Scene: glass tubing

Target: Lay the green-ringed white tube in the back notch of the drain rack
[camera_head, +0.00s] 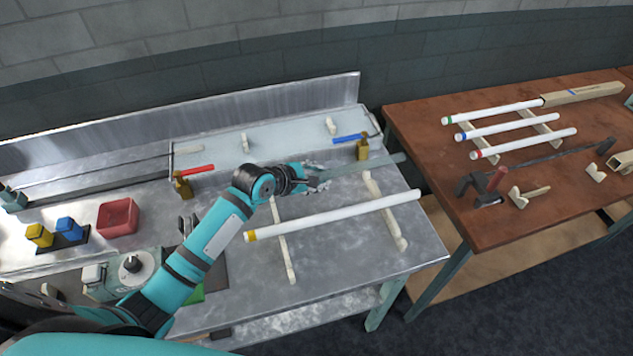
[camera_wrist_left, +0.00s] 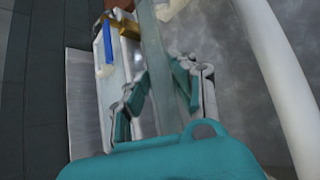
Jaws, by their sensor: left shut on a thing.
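My left gripper (camera_head: 318,178) is above the metal table, shut on a pale grey-green bar-like tube (camera_head: 375,164). This tube also shows between the fingers in the left wrist view (camera_wrist_left: 153,45). The drain rack seems to be the two cream notched rails (camera_head: 284,248) on the metal table. My right gripper is not in view.
Blue-ringed (camera_head: 508,126) and red-ringed (camera_head: 524,144) white tubes lie in front of the green-ringed one. A blue-handled brass valve (camera_head: 362,147) is behind the held tube. A red bin (camera_head: 118,217) stands left.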

